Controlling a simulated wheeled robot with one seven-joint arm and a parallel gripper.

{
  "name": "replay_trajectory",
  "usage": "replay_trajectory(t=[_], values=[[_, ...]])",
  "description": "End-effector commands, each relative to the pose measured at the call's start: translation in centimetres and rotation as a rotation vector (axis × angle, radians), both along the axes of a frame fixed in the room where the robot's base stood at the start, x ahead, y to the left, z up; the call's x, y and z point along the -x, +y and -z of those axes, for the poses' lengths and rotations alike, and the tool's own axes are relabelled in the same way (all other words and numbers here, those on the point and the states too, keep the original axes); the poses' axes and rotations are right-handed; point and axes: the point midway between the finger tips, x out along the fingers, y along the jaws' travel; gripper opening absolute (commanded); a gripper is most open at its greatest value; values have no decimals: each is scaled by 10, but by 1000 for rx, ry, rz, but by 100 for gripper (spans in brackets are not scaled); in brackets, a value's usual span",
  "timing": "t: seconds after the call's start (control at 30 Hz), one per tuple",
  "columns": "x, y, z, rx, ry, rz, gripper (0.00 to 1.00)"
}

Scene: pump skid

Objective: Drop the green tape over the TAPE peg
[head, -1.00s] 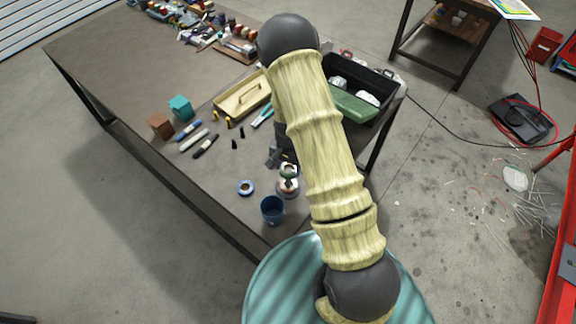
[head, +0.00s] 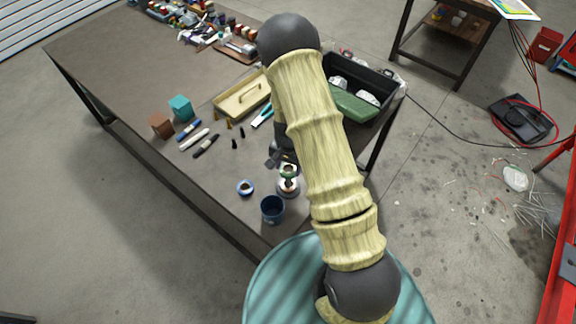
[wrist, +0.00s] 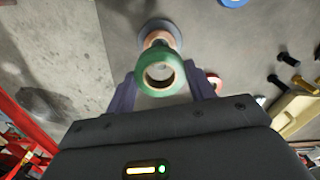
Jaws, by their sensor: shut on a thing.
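The green tape (wrist: 160,76) is a roll held between the two fingers of my gripper (wrist: 161,84) in the wrist view. In the head view the green tape (head: 289,169) shows just above a stand with a round, pale base (head: 288,190). The wrist view shows this grey base (wrist: 160,26) and a copper-coloured part (wrist: 158,40) directly beyond the roll. I cannot tell whether the roll is around the peg's tip or above it. No TAPE label is legible. My arm hides part of my gripper (head: 281,160) in the head view.
Pens (head: 193,139), a cream tray (head: 243,97) and a black bin (head: 358,84) lie farther back. A red-rimmed object (wrist: 214,83) shows beside my right finger.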

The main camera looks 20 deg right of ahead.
Motion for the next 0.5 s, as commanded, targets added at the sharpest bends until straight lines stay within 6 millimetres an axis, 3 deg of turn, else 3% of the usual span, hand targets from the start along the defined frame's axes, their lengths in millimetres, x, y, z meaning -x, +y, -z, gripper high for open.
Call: replay_trajectory(t=[0.5], values=[[0, 0, 5, 0, 0, -1, 36]])
